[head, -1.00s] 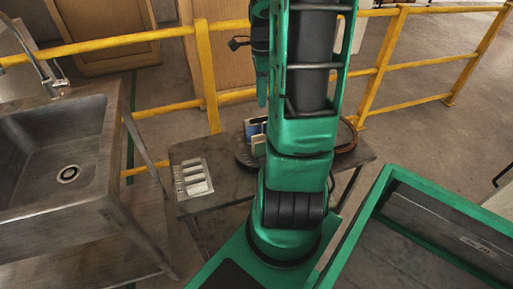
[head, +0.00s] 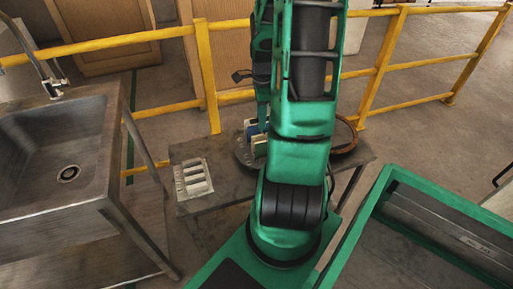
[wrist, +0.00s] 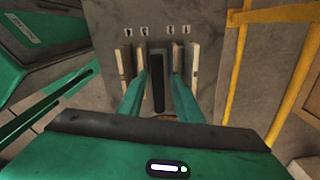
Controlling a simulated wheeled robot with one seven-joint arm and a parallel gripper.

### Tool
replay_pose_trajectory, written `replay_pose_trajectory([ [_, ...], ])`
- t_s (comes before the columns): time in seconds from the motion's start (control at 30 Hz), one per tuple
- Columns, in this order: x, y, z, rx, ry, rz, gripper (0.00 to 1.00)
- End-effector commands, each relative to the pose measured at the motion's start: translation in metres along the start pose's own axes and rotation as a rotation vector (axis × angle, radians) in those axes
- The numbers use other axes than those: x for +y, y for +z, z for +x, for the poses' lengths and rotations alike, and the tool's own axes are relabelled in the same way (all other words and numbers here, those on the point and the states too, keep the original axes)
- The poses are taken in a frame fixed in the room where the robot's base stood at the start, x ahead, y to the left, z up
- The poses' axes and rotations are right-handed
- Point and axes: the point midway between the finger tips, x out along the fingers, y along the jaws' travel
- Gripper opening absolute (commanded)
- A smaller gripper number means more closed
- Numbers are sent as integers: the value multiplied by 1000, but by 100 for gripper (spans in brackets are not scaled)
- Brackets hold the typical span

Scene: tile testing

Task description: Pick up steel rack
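In the wrist view, a grey panel with small dark marks (wrist: 157,17) carries upright tan plates on the left (wrist: 124,62) and right (wrist: 193,62). A dark upright bar (wrist: 157,83) stands between them. I take this assembly to be the steel rack, but cannot be sure. My gripper (wrist: 160,80) is open, with one green finger on each side of the bar; contact cannot be told. In the head view, upright blue and beige pieces (head: 258,143) show beside my arm on the table (head: 215,215). My arm hides the gripper there.
A flat grey holder with pale slots (head: 193,180) lies on the table's left. A dark round ring (head: 345,140) is at its right. A steel sink (head: 60,150) stands left, a green-rimmed bin (head: 385,185) right, and a yellow railing (head: 205,70) behind.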

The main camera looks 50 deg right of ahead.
Motion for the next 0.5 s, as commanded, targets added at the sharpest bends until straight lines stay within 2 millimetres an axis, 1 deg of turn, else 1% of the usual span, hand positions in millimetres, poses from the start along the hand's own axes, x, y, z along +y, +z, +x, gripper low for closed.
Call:
replay_pose_trajectory([
  [0.2, 0, 0, 0, 0, 0, 0, 32],
  [0.27, 0, 0, 0, 0, 0, 0, 18],
  [0.3, 0, 0, 0, 0, 0, 0, 8],
  [0.33, 0, 0, 0, 0, 0, 0, 1],
  [0.5, 0, 0, 0, 0, 0, 0, 0],
])
